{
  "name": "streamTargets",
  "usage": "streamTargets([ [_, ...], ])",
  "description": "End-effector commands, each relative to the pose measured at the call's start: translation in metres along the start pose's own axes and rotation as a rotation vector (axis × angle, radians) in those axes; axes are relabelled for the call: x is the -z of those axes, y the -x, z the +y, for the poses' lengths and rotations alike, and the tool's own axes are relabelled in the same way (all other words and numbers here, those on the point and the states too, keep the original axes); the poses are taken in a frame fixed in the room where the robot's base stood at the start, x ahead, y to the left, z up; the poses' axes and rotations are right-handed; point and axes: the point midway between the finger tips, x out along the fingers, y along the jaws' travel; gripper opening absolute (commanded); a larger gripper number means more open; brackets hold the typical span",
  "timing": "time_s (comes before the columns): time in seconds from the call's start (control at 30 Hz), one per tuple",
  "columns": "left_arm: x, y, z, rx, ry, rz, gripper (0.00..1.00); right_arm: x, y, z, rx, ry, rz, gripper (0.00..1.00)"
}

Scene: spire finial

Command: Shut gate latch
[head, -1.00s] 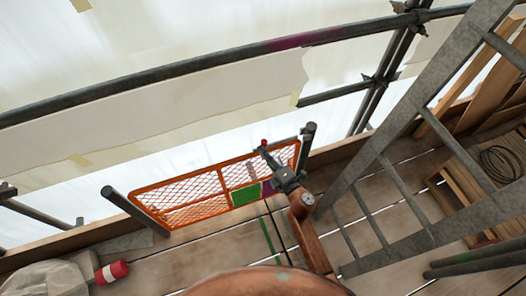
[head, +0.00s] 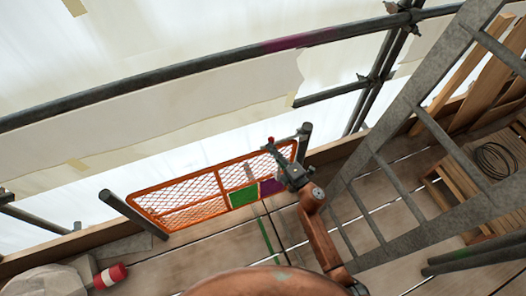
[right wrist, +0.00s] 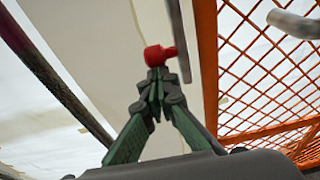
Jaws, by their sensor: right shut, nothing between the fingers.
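The orange mesh gate (head: 180,200) stands between two dark posts at the platform edge in the head view. A red knob (head: 271,140) shows near the gate's upper right corner, close to the right post (head: 304,143). In the right wrist view the red knob (right wrist: 158,54) sits beside a grey metal bar (right wrist: 179,38). My right gripper (right wrist: 157,76) is shut and empty, its tips just below the knob, seemingly touching it. It also shows in the head view (head: 275,153). How far the latch is engaged cannot be told. My left gripper is out of view.
A grey ladder (head: 437,135) slants across the right side, near my right arm. A wooden crate (head: 450,190) and coiled cable (head: 497,160) lie beyond it. A red cylinder (head: 110,276) lies at lower left. A dark rail (head: 200,73) runs above the gate.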

Motion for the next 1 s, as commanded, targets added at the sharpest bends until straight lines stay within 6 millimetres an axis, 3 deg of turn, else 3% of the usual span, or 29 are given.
streamTargets([
  [0.13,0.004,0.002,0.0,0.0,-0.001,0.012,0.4,0.018,0.001,0.0,0.001,-0.003,0.002,0.0],
  [0.23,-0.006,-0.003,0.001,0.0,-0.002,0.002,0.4,0.039,0.0,0.001,-0.001,-0.004,0.008,0.0],
  [0.33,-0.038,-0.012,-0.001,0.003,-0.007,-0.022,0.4,0.036,0.028,0.002,0.002,0.001,0.007,0.0],
  [0.6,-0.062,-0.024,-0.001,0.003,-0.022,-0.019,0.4,0.034,0.082,0.001,0.001,0.001,0.005,0.0],
  [0.8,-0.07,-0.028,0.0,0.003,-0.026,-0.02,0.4,0.035,0.099,0.0,0.001,0.001,0.006,0.0],
  [1.0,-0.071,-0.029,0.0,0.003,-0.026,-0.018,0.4,0.035,0.102,0.0,0.0,0.001,0.007,0.0],
])
